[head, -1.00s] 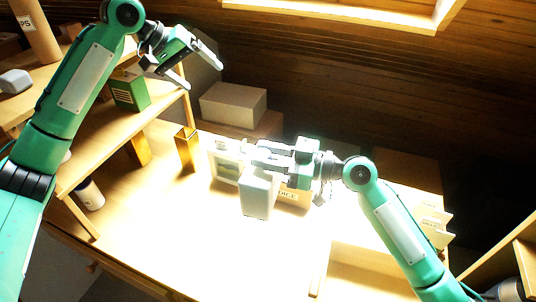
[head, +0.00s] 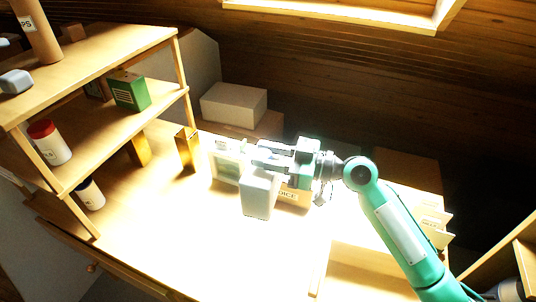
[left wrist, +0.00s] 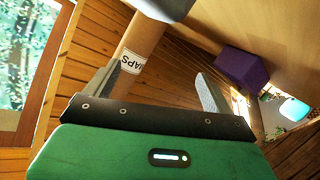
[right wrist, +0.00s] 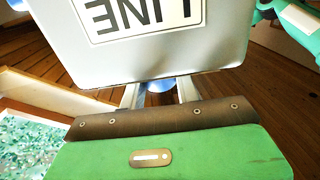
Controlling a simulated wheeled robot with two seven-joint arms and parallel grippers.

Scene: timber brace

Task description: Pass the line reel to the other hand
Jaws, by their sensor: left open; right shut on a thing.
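The line reel (head: 259,194) is a pale grey, box-shaped case. Its LINE label (right wrist: 145,12) shows upside down in the right wrist view. My right gripper (head: 268,156) is shut on the reel's upper part and holds it over the bright worktop; the grasped part is largely hidden in the right wrist view. My left gripper is out of clear sight in the head view. In the left wrist view my left gripper (left wrist: 168,90) is open and empty, its fingers spread, with a MAPS tube (left wrist: 140,45) beyond them. The reel is not in that view.
A shelf unit (head: 100,62) at left holds a green box (head: 130,92), a red-lidded jar (head: 49,142) and the tube (head: 38,30). A gold block (head: 187,150) and a framed item (head: 225,164) stand behind the reel. The front worktop (head: 210,240) is clear but glaring.

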